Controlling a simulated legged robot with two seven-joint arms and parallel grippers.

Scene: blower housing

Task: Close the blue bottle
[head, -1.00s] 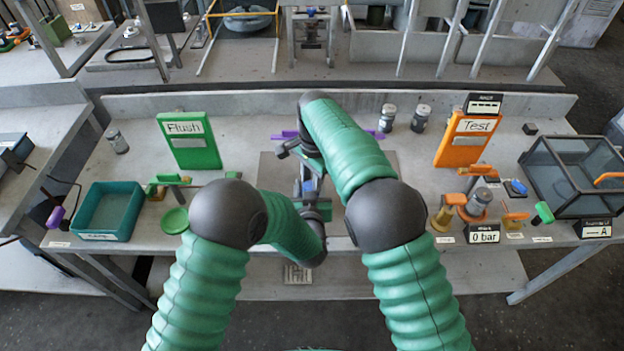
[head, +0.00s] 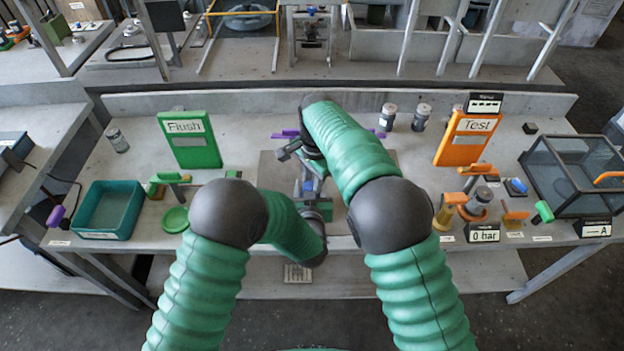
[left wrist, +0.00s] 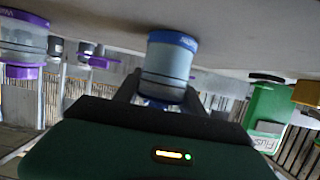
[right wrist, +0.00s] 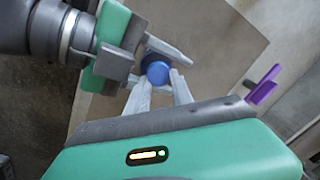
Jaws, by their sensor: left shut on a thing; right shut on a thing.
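The blue bottle (left wrist: 168,68) has a grey translucent body and a blue band at its base. It appears upside down in the left wrist view, base against the table. My left gripper (left wrist: 160,98) is shut on its body. The round blue cap (right wrist: 157,69) sits between the fingertips of my right gripper (right wrist: 160,80), which is shut on it from above. The cap also shows small in the head view (head: 308,185). My left gripper's fingers reach in beside the cap in the right wrist view. Whether the cap is fully seated cannot be told.
A green Flush board (head: 190,145) and teal tray (head: 107,212) stand left. An orange Test board (head: 467,140), a valve with a grey knob (head: 481,200) and a clear box (head: 578,175) stand right. A purple-banded bottle (left wrist: 22,42) stands beside the blue one. Both arms crowd the middle.

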